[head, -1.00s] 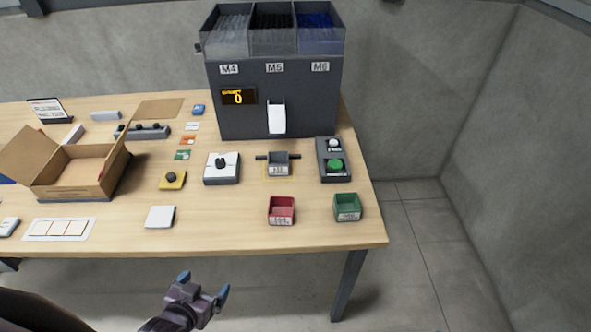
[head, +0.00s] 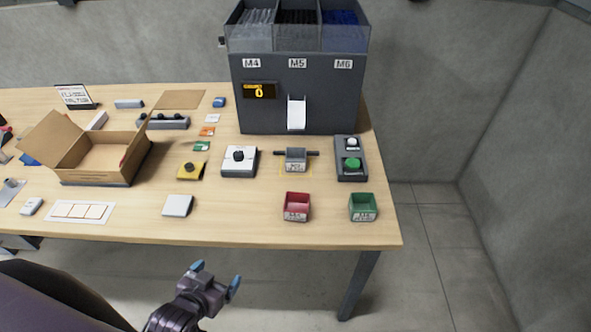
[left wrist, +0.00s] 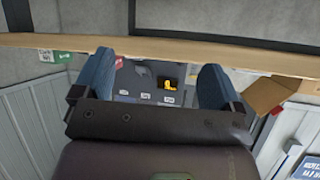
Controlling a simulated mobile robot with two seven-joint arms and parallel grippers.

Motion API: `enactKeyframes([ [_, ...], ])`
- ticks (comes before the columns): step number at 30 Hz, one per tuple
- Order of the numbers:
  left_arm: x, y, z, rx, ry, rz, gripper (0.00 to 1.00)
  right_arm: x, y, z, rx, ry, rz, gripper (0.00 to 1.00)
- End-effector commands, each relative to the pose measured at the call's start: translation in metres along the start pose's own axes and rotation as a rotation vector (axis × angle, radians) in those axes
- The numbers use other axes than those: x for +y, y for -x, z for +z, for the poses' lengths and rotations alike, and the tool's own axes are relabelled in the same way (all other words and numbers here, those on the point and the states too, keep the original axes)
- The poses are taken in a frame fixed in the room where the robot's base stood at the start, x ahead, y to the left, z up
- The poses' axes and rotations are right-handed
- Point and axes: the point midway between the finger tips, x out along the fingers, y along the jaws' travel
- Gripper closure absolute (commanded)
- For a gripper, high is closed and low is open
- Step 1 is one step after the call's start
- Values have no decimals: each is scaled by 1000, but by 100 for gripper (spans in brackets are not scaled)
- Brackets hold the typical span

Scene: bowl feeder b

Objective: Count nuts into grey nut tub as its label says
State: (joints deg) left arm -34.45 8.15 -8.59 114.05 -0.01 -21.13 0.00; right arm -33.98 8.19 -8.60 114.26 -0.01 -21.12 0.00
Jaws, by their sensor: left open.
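The grey nut tub (head: 297,160) sits on the table below the white chute (head: 297,114) of the feeder, inside a yellow outline. Its label is too small to read. The dark feeder (head: 300,85) has bins marked M4, M5 and M6, and its small display (head: 259,91) appears to read 0. A white box with a black knob (head: 239,161) stands left of the tub. A panel with a green button (head: 352,163) and a white button stands right of it. My left gripper (head: 216,276) is open and empty in front of the table's front edge; its fingers also show in the left wrist view (left wrist: 154,85).
A red tub (head: 297,206) and a green tub (head: 363,207) stand near the front edge of the table (head: 240,225). An open cardboard box (head: 100,163), a yellow box with a black knob (head: 191,171) and a white square pad (head: 177,205) lie to the left.

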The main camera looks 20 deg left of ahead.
Motion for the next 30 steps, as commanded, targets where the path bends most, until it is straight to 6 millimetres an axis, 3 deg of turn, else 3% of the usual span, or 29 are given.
enactKeyframes([
  [2,0,0,0,0,0,0,22,0,1,2,-3,-1,0,40],
  [17,0,0,0,1,0,0,99,0,4,12,-25,-3,3,40],
  [30,0,0,0,0,0,0,100,0,0,1,-1,-1,0,40],
])
